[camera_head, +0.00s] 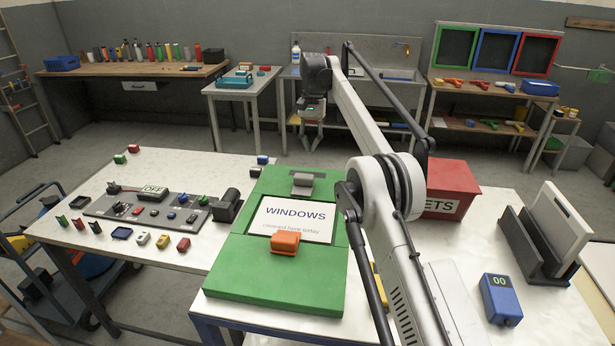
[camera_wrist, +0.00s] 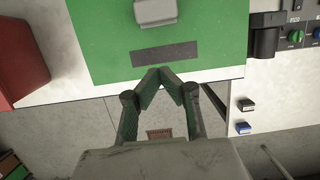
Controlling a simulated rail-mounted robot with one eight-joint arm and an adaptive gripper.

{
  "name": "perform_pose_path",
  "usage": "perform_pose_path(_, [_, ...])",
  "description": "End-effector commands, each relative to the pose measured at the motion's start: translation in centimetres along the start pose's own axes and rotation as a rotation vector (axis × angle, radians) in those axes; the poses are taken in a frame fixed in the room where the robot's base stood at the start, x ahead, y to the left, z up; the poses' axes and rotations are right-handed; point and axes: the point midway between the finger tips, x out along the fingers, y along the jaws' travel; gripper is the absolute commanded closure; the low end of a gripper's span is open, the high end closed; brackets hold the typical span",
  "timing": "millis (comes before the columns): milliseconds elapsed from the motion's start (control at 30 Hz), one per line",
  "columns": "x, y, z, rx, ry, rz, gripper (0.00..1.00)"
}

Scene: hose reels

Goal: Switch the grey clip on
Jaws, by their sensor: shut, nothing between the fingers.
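The grey clip (camera_head: 302,182) sits on the green board (camera_head: 225,267), near its far edge. In the wrist view the grey clip (camera_wrist: 155,12) shows at the top, cut by the frame edge. A dark strip (camera_wrist: 166,53) lies on the board between it and my fingertips. My gripper (camera_head: 312,147) is beyond the far edge of the board in the head view. In the wrist view my gripper (camera_wrist: 168,73) is shut and empty, apart from the clip. An orange clip (camera_head: 285,242) sits at the near side of the white WINDOWS sheet (camera_head: 293,217).
A red bin (camera_head: 450,190) stands right of the board. A control panel (camera_head: 150,210) with knobs and small blocks lies to the left. A blue meter (camera_head: 500,298) and dark rack (camera_head: 535,245) stand on the right. Open floor lies behind the table.

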Motion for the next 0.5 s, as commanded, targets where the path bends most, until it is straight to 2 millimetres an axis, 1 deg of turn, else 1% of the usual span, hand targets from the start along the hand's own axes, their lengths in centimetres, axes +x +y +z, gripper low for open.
perform_pose_path(33, [0.8, 0.0, -0.1, 0.000, 0.000, 0.000, 1.00])
perform_pose_path(167, [1.6, 0.0, 0.0, 0.000, 0.000, 0.000, 1.00])
perform_pose_path(267, [2.6, 0.0, 0.0, 0.000, 0.000, 0.000, 1.00])
perform_pose_path(500, [5.6, 0.0, 0.1, 0.000, 0.000, 0.000, 1.00])
